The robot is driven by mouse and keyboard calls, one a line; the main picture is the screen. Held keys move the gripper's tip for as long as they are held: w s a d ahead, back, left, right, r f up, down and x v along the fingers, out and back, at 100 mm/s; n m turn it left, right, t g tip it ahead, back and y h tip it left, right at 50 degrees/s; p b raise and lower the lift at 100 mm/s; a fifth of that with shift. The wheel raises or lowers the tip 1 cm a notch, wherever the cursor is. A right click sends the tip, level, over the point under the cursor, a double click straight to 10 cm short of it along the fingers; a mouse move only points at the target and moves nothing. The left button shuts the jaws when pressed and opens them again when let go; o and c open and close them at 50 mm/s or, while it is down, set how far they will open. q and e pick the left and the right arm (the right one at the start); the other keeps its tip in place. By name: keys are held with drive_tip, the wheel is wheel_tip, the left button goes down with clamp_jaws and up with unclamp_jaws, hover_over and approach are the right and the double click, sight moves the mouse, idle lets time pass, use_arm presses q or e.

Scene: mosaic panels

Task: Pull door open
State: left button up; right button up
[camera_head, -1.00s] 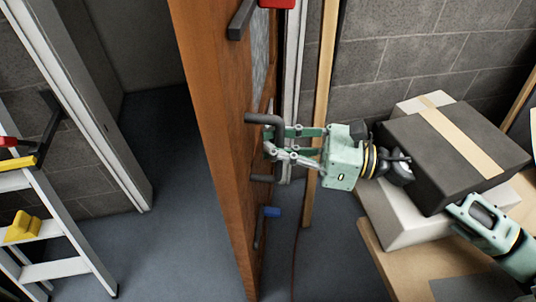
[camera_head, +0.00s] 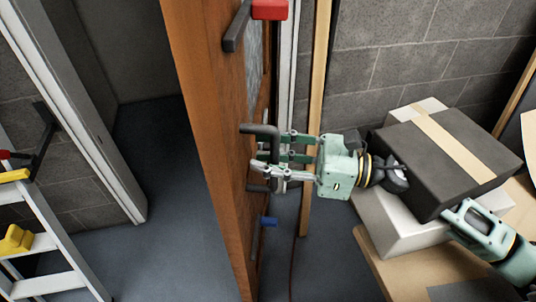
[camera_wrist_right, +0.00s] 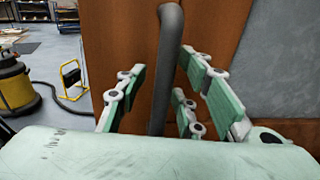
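The brown wooden door (camera_head: 205,130) stands swung open, seen nearly edge-on in the head view, with the doorway to its left. Its dark grey handle (camera_head: 262,130) sticks out and bends downward; it also shows in the right wrist view (camera_wrist_right: 169,60). My right gripper (camera_head: 268,160) is at the handle, coming from the right. In the right wrist view its fingers (camera_wrist_right: 165,100) are spread, one side on each side of the handle bar, with gaps visible. Contact deeper between the fingers cannot be seen. My left gripper is not in view.
A stepladder (camera_head: 45,240) stands at the left. Boxes (camera_head: 455,165) are stacked on a wooden table (camera_head: 385,270) at the right. Red and blue clamps (camera_head: 270,10) are near the door. The floor (camera_head: 150,210) in the doorway is clear. A yellow vacuum (camera_wrist_right: 15,85) shows in the wrist view.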

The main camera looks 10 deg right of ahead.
approach(239, 112)
drive_tip(key=x, duration=0.5)
drive_tip(key=shift+a, duration=0.15)
drive_tip(key=shift+c, duration=0.4)
